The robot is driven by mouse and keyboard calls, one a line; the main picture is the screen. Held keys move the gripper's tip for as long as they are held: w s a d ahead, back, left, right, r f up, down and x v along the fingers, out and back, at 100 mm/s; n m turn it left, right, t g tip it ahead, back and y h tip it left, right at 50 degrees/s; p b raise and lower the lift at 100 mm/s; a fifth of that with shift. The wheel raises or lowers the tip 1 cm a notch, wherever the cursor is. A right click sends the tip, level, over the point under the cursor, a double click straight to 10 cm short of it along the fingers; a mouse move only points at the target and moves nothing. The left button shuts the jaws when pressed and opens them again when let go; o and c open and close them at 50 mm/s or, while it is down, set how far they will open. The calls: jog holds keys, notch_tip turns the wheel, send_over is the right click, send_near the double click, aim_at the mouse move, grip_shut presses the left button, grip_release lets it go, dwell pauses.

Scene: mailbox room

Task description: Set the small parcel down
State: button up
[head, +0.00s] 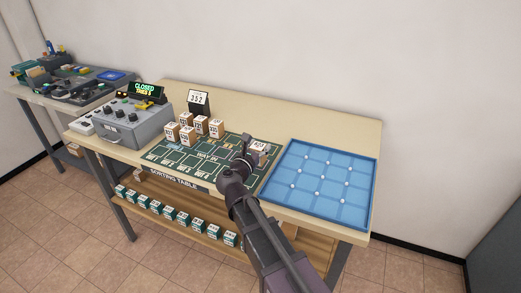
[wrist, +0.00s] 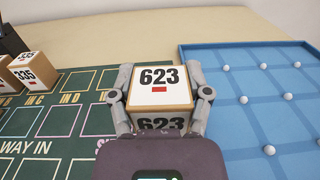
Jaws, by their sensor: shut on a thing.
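The small parcel (wrist: 159,90) is a tan box with white faces marked 623 and a small red mark. In the wrist view my gripper (wrist: 160,97) is shut on it, one finger on each side. In the head view the parcel (head: 259,145) shows partly behind my gripper (head: 254,151), over the right end of the green sorting mat (head: 186,171). The mat has outlined boxes and the words WAY IN. Whether the parcel touches the mat is hard to tell.
A blue tray (head: 322,184) with a raised rim and several white balls lies right of my gripper. Several parcels (head: 186,135) stand left on the mat, before a 352 sign (head: 198,99). A grey machine (head: 135,125) stands farther left. The tabletop (head: 290,122) behind is clear.

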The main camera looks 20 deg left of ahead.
aim_at(260, 148)
jog(key=w, duration=0.2)
jog(key=w+a, duration=0.1)
jog(key=w, duration=0.1)
jog(key=shift+w+a+f, duration=0.1)
jog(key=shift+a+f, duration=0.05)
jog(key=shift+f, duration=0.05)
jog(key=shift+f+b, duration=1.8)
jog(key=shift+b, duration=0.1)
jog(key=shift+f, duration=0.15)
jog(key=o, duration=1.2)
jog(key=shift+o, duration=0.2)
jog(key=shift+r, duration=0.25)
jog(key=s, duration=0.4)
jog(key=s+a, duration=0.1)
jog(key=s, duration=0.7)
jog(key=shift+a, duration=0.15)
